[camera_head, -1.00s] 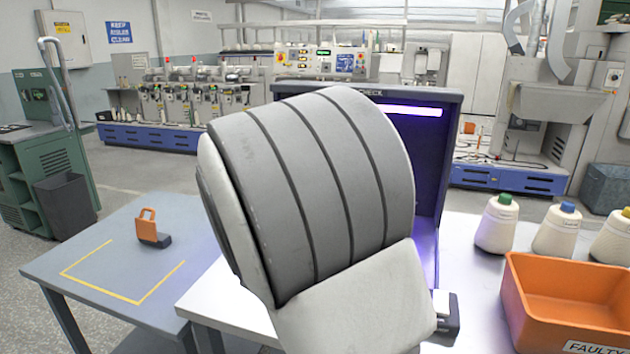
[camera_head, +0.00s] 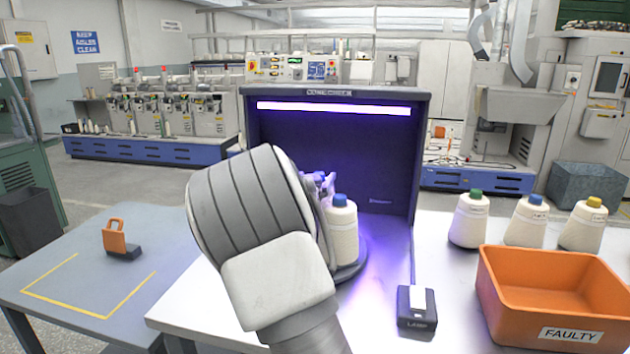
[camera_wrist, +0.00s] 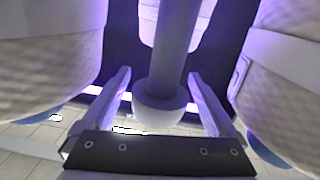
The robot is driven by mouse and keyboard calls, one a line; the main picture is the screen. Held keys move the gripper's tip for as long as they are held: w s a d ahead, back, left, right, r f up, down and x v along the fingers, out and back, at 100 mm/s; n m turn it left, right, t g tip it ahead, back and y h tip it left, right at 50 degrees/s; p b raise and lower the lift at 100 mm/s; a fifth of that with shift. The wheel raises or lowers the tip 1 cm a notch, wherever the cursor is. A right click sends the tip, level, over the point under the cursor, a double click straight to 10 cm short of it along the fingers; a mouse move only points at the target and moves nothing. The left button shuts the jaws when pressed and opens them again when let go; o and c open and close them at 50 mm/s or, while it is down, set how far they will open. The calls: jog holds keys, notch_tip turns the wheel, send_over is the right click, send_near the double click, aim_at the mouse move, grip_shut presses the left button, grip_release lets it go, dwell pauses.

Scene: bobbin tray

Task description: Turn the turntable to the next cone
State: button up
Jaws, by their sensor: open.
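The dark turntable (camera_head: 354,270) stands in the lamp booth and is mostly hidden behind my arm. A cream cone with a blue cap (camera_head: 342,232) stands on its right side. My gripper (camera_wrist: 159,74) is open, with its fingers on either side of a grey post with a rounded end (camera_wrist: 160,108); I cannot tell whether they touch it. In the wrist view, large cones fill the left (camera_wrist: 45,65) and right (camera_wrist: 282,75) sides, and another pale cone (camera_wrist: 172,25) shows at the top. In the head view, the gripper (camera_head: 318,182) is largely hidden by my wrist.
The violet-lit booth (camera_head: 330,150) encloses the turntable behind. A lamp switch box (camera_head: 416,322) sits front right. An orange bin marked FAULTY (camera_head: 555,300) and three cones (camera_head: 468,220) stand further right. A blue-grey side table (camera_head: 80,300) holds an orange-handled object (camera_head: 118,238).

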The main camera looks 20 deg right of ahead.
jog(key=shift+w+d, duration=0.2)
jog(key=shift+w, duration=0.05)
grip_shut()
dwell(0.4)
